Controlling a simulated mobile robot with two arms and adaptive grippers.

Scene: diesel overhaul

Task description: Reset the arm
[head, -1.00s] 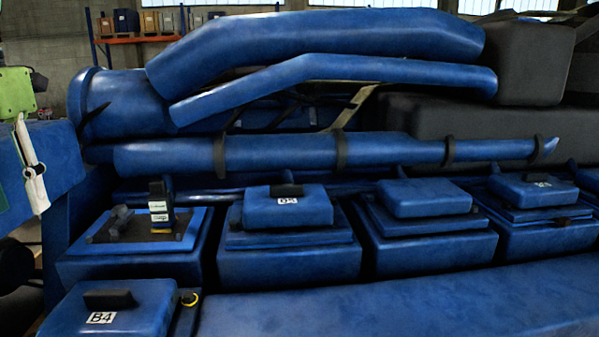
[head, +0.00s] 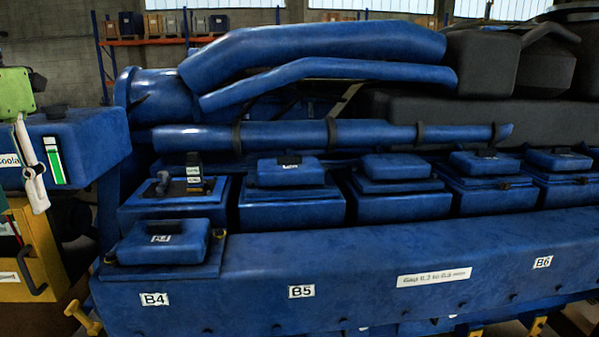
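Neither of my arms nor grippers shows in the head view. The large blue diesel engine (head: 360,270) fills most of the picture, with labels B4, B5 and B6 on its front face. One cylinder head (head: 139,213) at the left back has its top uncovered, and a small dark upright item with a pale label (head: 194,173) stands on it. The neighbouring heads carry blue covers, such as the cover (head: 290,171). A blue cover labelled B4 (head: 163,241) lies at the front left of the engine.
A yellow cabinet (head: 40,245) stands below. Blue pipes (head: 320,50) run above the heads. Shelving with boxes (head: 150,40) stands far behind.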

